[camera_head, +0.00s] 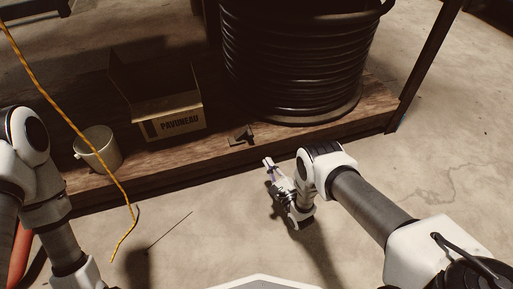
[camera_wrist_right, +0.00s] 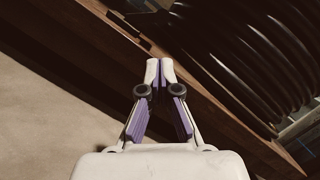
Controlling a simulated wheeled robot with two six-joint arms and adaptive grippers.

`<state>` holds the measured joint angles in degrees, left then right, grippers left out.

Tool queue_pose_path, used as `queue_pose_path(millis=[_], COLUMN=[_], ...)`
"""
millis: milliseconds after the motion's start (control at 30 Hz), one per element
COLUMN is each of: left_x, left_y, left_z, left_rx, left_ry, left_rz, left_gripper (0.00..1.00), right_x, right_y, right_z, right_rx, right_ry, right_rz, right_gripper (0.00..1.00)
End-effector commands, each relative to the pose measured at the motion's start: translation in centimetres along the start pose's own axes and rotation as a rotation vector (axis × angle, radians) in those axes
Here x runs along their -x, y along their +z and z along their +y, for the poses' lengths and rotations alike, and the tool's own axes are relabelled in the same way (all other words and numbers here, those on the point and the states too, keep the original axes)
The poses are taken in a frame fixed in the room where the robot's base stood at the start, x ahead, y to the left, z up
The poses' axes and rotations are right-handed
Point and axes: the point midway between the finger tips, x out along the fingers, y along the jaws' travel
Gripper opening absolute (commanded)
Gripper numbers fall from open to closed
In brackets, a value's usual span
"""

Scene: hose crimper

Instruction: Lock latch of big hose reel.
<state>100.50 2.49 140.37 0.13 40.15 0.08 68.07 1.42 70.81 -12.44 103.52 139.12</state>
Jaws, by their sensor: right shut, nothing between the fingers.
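The big hose reel (camera_head: 295,55) is a thick coil of black hose on a round base on the wooden shelf. It also fills the upper right of the right wrist view (camera_wrist_right: 240,60). A small dark metal piece, which looks like the latch (camera_head: 241,135), sits at the shelf's front edge, left of the reel base. My right gripper (camera_head: 268,163) is shut and empty, in front of the shelf edge, below and right of the latch and apart from it. Its fingertips (camera_wrist_right: 160,63) meet in the wrist view. My left gripper is out of view; only its arm shows.
A cardboard box (camera_head: 175,124) and a pale mug (camera_head: 98,148) stand on the wooden shelf (camera_head: 215,151) left of the latch. A yellow cord (camera_head: 75,128) hangs across the left side. A dark post (camera_head: 428,60) rises at the shelf's right end. The concrete floor in front is mostly clear.

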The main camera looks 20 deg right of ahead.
Motion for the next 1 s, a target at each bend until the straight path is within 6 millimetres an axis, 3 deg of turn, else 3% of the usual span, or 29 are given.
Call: queue_pose_path(millis=[267, 700, 1000], left_x=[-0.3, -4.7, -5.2], left_y=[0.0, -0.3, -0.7], left_z=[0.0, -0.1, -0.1], left_rx=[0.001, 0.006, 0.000], left_ry=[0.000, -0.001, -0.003], left_rz=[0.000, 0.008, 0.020], left_gripper=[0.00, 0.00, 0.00], right_x=[-0.6, -8.3, -10.1], right_y=[0.0, -0.2, 0.1], right_z=[0.0, 0.2, -0.1], right_rx=[0.001, 0.001, 0.000], right_ry=[-0.001, -0.001, 0.000], right_rz=[-0.001, -0.002, 0.001], right_gripper=[0.00, 0.00, 0.00])
